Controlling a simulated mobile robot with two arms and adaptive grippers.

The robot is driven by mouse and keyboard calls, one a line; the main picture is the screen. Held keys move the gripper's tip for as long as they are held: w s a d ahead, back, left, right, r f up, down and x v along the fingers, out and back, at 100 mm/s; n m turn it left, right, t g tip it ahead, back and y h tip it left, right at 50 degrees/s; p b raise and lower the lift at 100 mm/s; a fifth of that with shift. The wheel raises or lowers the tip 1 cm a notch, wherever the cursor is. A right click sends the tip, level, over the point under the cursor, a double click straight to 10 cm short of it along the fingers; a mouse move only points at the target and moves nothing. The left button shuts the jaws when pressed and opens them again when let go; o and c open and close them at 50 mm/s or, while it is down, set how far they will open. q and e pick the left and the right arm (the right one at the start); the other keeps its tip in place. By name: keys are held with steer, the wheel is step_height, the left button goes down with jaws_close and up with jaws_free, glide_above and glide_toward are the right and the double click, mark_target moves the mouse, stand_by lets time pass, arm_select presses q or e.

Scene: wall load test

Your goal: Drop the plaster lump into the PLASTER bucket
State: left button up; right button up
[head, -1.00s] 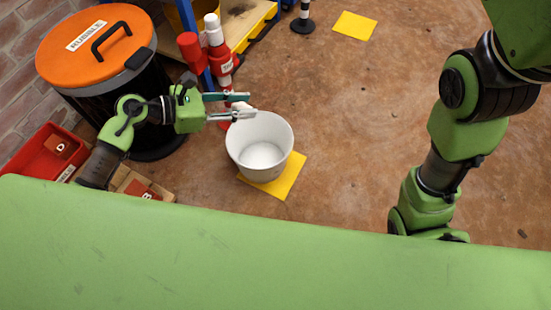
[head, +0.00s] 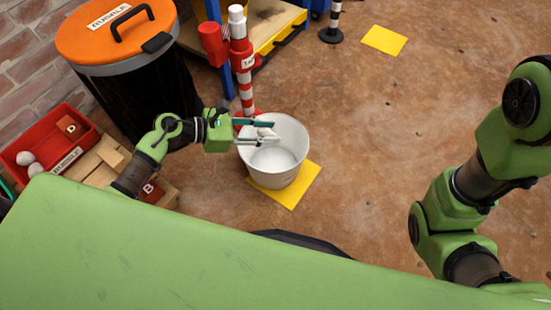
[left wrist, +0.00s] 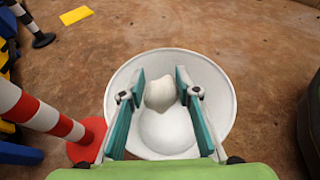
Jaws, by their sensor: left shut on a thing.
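The plaster lump is a small off-white rounded piece (left wrist: 161,93), held between the fingers of my left gripper (head: 272,132). In the left wrist view my left gripper (left wrist: 160,92) shows its two teal fingers on either side of the lump. The white bucket (head: 296,172) stands on the floor below, and its rim also shows in the left wrist view (left wrist: 226,84). The lump and fingertips are over the bucket's mouth. No label on the bucket is readable. My right arm is at the right, but its gripper is out of view.
A yellow floor square (head: 293,198) lies under the bucket. A red and white post (head: 245,80) stands close behind it. A black bin with an orange lid (head: 115,35) is at the left. A red tray (head: 45,150) sits left of my left arm. Open floor lies right.

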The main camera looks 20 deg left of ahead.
arm_select(q)
steer(key=o, duration=1.2)
steer(key=shift+o, duration=0.2)
steer(key=v, duration=1.2)
